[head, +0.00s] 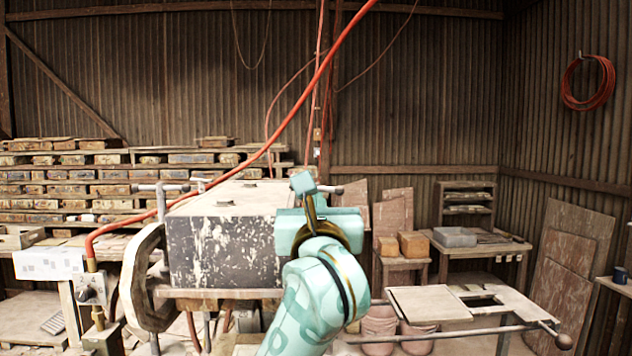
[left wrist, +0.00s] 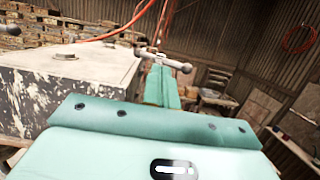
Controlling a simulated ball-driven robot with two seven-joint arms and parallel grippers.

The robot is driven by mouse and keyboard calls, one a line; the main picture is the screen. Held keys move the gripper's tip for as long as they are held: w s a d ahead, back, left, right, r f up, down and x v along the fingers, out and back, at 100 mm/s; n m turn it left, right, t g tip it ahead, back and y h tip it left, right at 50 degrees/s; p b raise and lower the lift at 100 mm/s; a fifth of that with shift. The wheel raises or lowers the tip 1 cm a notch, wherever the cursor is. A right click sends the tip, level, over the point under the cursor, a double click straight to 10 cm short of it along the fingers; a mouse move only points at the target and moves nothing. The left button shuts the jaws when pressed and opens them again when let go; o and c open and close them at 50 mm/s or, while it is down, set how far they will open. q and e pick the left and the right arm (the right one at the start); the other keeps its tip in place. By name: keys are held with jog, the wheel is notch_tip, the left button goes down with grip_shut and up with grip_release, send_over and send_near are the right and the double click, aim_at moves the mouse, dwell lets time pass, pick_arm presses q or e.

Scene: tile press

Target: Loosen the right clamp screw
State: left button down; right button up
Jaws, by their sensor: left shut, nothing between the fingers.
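The right clamp screw's metal cross-handle (head: 334,189) shows in the head view at the top right of the press box (head: 222,250), mostly hidden behind my left gripper. In the left wrist view the handle (left wrist: 174,62), with a rounded end, lies at the fingertips. My left gripper (head: 303,184), teal, is shut and empty, its fingers (left wrist: 161,88) pointing at the handle. I cannot tell whether they touch it. The screw's shaft is hidden. Another cross-handle (head: 160,188) stands at the box's left side, above a worn C-shaped frame (head: 138,280).
A red hose (head: 255,158) arcs over the box to a valve at the left. Stacked tiles (head: 65,178) fill shelves behind. A tabletop frame (head: 430,303) with a long ball-ended bar (head: 465,333) lies to the right. Boards lean on the right wall.

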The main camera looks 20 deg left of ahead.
pick_arm(q)
jog(key=r+p+v, duration=0.1)
jog(key=p+v, duration=0.1)
jog(key=v, duration=0.4)
jog(key=shift+s+r, duration=0.2)
jog(key=shift+f, duration=0.15)
